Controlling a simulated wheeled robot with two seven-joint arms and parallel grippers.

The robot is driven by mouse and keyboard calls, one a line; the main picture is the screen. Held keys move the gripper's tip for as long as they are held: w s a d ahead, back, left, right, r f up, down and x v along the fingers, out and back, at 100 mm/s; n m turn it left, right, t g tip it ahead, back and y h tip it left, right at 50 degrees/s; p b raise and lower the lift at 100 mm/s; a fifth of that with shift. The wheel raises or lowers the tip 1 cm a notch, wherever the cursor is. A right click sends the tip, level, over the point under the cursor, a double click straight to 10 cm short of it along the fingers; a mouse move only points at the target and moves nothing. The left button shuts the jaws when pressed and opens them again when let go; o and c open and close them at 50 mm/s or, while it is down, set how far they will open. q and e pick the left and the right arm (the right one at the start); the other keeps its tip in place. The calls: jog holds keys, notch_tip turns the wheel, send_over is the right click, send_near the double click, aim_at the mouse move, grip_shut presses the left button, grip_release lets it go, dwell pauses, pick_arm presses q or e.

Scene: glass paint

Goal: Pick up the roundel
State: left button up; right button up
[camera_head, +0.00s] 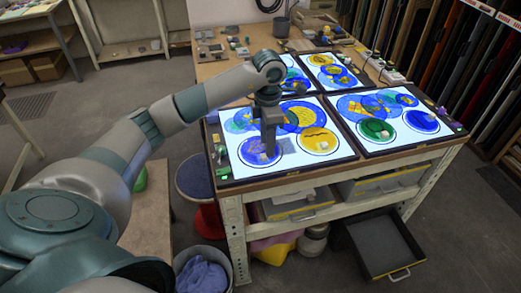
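Several round painted glass roundels lie on lit panels on the table. On the near left panel (232,170) are a blue roundel (250,157) at the front, a yellow roundel (318,141) to its right and overlapping blue and yellow ones behind. On the near right panel are a green roundel (376,133) and a blue roundel (422,121). My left gripper (268,151) points down over the front blue roundel and hides part of it. I cannot tell whether it touches the glass or whether its fingers are apart. My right gripper is out of view.
The wooden table (237,57) holds small tools at its back. An open dark drawer (384,247) juts out low at the front right. A stool (194,178) and a bucket with blue cloth (203,275) stand at the left. Racks of upright sheets (450,60) line the right.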

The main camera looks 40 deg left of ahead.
aim_at(260, 148)
pick_arm(q)
jog(key=f+p, duration=0.2)
jog(key=f, duration=0.1)
jog(key=shift+a+f, duration=0.2)
jog(key=shift+f, duration=0.55)
grip_shut()
